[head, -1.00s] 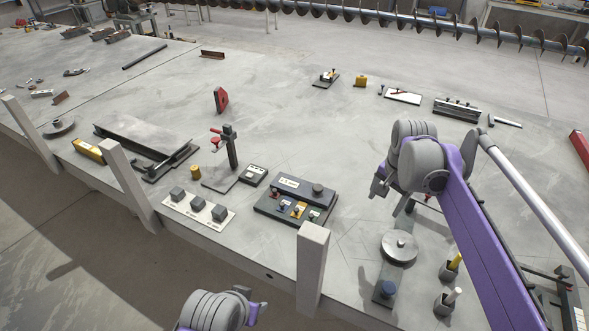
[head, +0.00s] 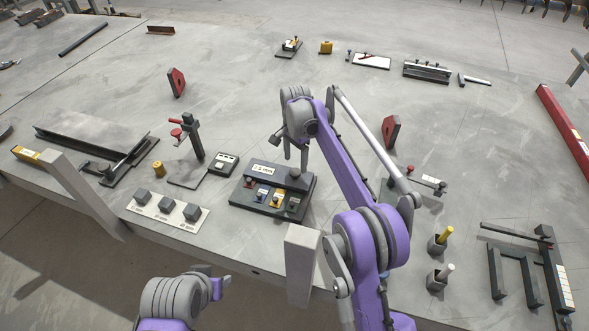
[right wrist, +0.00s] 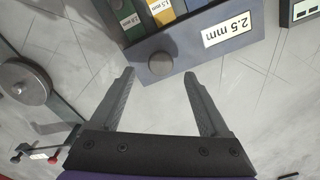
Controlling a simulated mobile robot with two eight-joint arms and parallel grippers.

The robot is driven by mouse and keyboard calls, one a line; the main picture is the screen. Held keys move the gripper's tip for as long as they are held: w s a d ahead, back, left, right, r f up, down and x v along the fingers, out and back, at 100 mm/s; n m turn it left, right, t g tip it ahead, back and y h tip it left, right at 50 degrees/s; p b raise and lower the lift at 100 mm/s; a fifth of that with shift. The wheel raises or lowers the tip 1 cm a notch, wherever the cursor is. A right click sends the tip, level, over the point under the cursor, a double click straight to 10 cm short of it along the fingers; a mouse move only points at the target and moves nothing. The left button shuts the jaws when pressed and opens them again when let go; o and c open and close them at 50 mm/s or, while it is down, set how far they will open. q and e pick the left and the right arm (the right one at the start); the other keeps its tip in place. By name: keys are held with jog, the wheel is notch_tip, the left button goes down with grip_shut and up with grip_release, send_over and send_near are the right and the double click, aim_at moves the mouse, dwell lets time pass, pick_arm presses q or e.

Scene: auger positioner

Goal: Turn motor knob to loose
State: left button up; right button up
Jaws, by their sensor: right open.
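The dark box (head: 240,200) has a 2.5 mm label, coloured slots and a round grey knob (head: 294,174). In the right wrist view the knob (right wrist: 160,63) lies just beyond and between my fingertips, apart from them. My right gripper (head: 296,156) is open and empty above the box; its spread fingers (right wrist: 159,74) show in the wrist view. A grey disc with a central hub (right wrist: 22,80) sits at the left of the wrist view, hidden behind my arm in the head view. I cannot tell which is the motor knob. My left gripper (head: 222,283) is low, its opening unclear.
A red-handled clamp stand (head: 193,138) and a small dark box (head: 222,164) stand left of the labelled box. A white plate with grey cubes (head: 168,213) is at the front. Cups (head: 437,246) stand at right. A table post (head: 301,262) rises in front.

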aim_at(295, 171)
jog(key=shift+w+f, duration=0.1)
jog(key=shift+f, duration=2.2)
grip_shut()
